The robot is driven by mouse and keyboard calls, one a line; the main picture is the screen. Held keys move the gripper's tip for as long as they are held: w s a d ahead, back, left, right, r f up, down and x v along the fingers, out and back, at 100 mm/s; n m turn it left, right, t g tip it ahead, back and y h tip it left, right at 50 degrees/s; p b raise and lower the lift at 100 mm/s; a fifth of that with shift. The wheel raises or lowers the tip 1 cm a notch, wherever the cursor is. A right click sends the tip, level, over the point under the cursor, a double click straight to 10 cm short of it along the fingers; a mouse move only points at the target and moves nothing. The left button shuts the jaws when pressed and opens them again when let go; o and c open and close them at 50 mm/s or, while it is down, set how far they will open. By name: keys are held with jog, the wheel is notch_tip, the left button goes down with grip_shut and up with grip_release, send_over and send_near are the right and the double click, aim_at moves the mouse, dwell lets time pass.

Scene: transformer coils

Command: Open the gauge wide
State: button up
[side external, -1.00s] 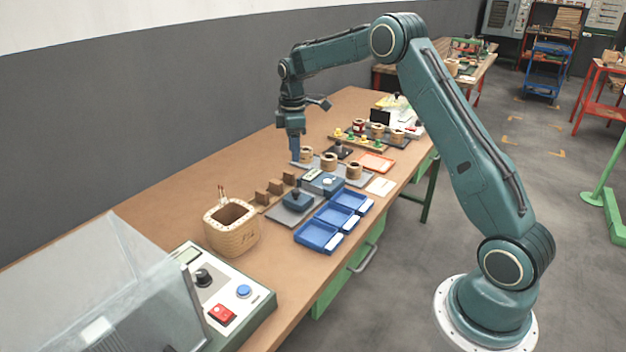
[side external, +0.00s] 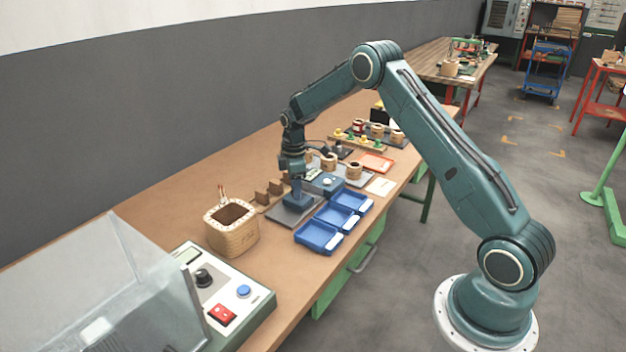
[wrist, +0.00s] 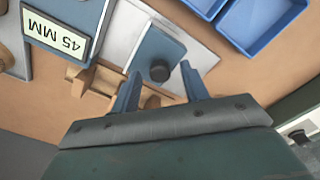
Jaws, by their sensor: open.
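The gauge appears to be the grey plate (side external: 284,214) with a blue block (side external: 298,203) on it and a blue unit with a display (side external: 325,183) beside it. In the wrist view the unit's label (wrist: 45,32) reads "45 MM", upside down. The blue block (wrist: 146,47) carries a round black knob (wrist: 160,70). My gripper (wrist: 160,68) is open, its two fingers apart on either side of the knob in that view. In the side view my gripper (side external: 297,187) points down at the block. I cannot tell whether the fingers touch the knob.
Blue trays (side external: 333,220) stand along the front edge. Wooden stepped blocks (side external: 268,190) lie behind the plate. A wooden container (side external: 231,226) and a control box (side external: 222,290) are to the left. Wooden coils (side external: 354,170) and an orange tray (side external: 376,162) are to the right.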

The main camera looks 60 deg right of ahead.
aim_at(287, 213)
jog(key=shift+f, duration=0.2)
grip_shut()
jog(key=shift+a, duration=2.15)
grip_release()
jog(key=shift+r, duration=0.15)
